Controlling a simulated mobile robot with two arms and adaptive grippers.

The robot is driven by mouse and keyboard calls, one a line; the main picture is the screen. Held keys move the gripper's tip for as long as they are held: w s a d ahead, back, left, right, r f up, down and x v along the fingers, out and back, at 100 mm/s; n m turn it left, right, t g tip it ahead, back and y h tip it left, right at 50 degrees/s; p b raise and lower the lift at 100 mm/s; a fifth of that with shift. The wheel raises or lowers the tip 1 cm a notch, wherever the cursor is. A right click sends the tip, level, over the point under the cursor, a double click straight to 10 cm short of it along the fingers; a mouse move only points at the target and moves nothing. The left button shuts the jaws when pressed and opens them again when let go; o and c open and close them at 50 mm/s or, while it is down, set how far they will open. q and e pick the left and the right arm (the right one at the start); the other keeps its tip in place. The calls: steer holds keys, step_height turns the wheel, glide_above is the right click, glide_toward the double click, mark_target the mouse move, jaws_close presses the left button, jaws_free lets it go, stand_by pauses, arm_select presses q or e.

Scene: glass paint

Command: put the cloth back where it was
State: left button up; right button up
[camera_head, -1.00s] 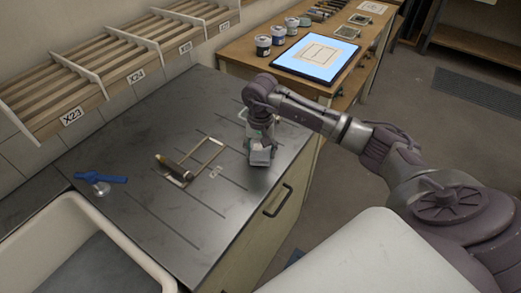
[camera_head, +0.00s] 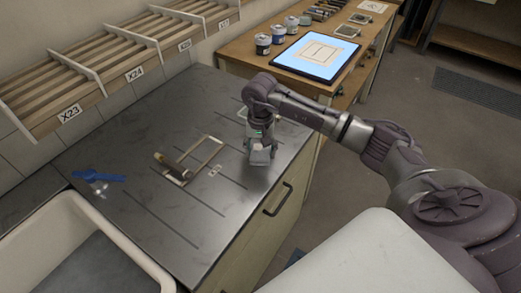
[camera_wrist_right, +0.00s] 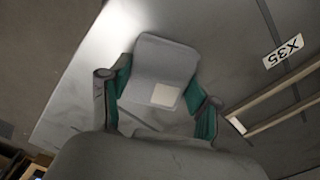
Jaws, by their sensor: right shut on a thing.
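The cloth (camera_head: 260,157) is a light grey folded pad. It shows below my right gripper (camera_head: 259,146) in the head view, near the right edge of the dark metal worktop (camera_head: 150,130). In the right wrist view the cloth (camera_wrist_right: 163,62) has a pale square on it and sits between the green-padded fingers of the right gripper (camera_wrist_right: 160,95). The right gripper is shut on the cloth. I cannot tell whether the cloth touches the worktop. My left gripper is not in view.
A thin frame (camera_head: 212,150) with a handle-like piece at its left end lies left of the gripper. A blue tap (camera_head: 98,176) and a pale sink (camera_head: 120,245) are at lower left. A wooden bench (camera_head: 238,55) with jars and a lit panel (camera_head: 316,55) stands behind.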

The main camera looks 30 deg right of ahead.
steer(key=o, duration=1.1)
step_height(320, 180, up, 12)
steer(key=shift+r, duration=0.1)
